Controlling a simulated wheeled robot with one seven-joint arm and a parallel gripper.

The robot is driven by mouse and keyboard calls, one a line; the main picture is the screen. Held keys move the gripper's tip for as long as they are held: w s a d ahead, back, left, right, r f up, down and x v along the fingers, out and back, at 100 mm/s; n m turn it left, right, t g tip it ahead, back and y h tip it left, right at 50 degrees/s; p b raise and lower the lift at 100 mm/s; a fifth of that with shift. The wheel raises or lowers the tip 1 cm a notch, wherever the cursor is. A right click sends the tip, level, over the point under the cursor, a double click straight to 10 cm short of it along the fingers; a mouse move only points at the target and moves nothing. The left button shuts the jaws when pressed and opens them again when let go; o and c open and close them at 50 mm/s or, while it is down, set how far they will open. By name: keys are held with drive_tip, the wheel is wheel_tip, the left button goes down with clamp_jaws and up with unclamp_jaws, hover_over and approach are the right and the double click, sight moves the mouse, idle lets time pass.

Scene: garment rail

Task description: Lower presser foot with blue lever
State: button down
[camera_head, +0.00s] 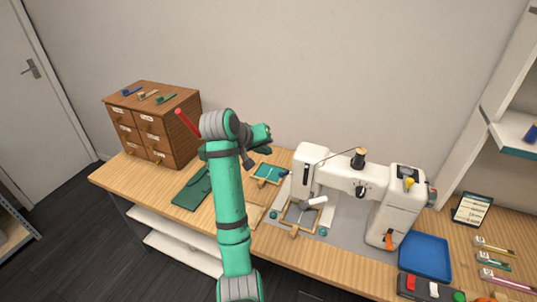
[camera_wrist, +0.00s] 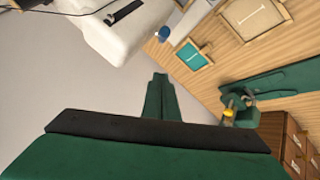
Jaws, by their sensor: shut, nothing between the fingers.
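The white sewing machine (camera_head: 350,182) stands on the table right of my gripper. A small blue lever end (camera_head: 284,173) shows at the left side of its head. The wrist view shows it as a blue knob (camera_wrist: 164,33) beside the white machine body (camera_wrist: 118,32). My gripper (camera_head: 266,136) is in the air behind and left of the machine head, apart from it. In the wrist view, my gripper's fingers (camera_wrist: 160,95) are together and empty, well short of the blue knob. The presser foot is too small to make out under the head.
A wooden drawer cabinet (camera_head: 152,125) stands at the left. A blue tray (camera_head: 425,257) and a switch box (camera_head: 425,289) lie at the right.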

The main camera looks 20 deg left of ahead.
sight(286, 174)
drive_tip(key=w+d+f, duration=0.3)
drive_tip(key=f, duration=0.5)
drive_tip(key=shift+w+d+f, duration=0.2)
drive_tip(key=shift+d+f, duration=0.05)
drive_tip(key=shift+f, duration=0.1)
